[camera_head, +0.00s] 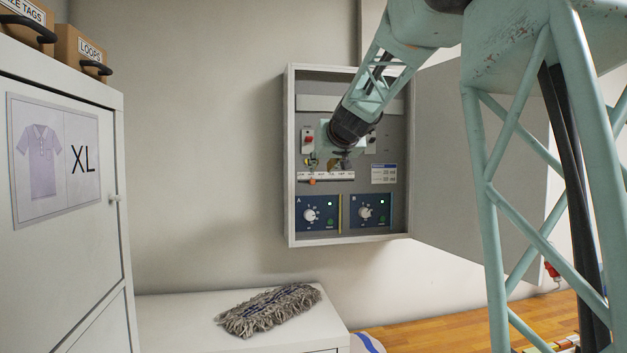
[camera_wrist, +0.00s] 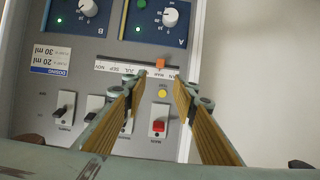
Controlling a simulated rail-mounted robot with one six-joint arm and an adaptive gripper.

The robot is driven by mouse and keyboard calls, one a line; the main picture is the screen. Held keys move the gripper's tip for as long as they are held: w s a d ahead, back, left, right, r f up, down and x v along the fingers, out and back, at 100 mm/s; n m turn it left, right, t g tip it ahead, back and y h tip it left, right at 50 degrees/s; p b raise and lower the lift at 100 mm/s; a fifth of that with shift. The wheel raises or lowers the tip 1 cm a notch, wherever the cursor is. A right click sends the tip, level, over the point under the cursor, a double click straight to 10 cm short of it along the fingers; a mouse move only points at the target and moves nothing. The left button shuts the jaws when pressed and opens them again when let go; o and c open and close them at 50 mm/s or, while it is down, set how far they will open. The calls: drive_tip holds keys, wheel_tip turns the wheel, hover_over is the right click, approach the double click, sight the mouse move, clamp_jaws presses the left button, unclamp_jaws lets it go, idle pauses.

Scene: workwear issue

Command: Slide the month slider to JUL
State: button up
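The month slider has an orange knob (camera_wrist: 160,62) on a pale labelled strip (camera_wrist: 110,66), which shows upside down in the wrist view. The knob stands by MAR, and JUL is further left on the strip, near my left finger. In the head view the orange knob (camera_head: 312,181) is near the strip's left end. My gripper (camera_wrist: 155,84) is open, with its two yellow-faced fingers apart and nothing between them. The fingertips are close to the strip, with the knob beyond the gap between them. Contact with the panel cannot be told. In the head view my gripper (camera_head: 328,163) is above the strip.
The wall cabinet (camera_head: 290,160) is open, its door (camera_head: 480,150) swung right. Dial modules A (camera_head: 318,213) and B (camera_head: 368,211) sit below the strip. A red switch (camera_wrist: 159,126) and dark switches (camera_wrist: 64,112) are nearby. A mop head (camera_head: 268,309) lies on the white cabinet below.

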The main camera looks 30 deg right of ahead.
sight(312, 182)
idle(0.3)
drive_tip(key=p+x, duration=0.1)
drive_tip(key=x, duration=1.2)
drive_tip(key=shift+w+f+p, duration=0.2)
drive_tip(key=shift+w+p, duration=0.1)
drive_tip(key=shift+p, duration=0.1)
idle(0.3)
drive_tip(key=shift+c, duration=0.6)
clamp_jaws()
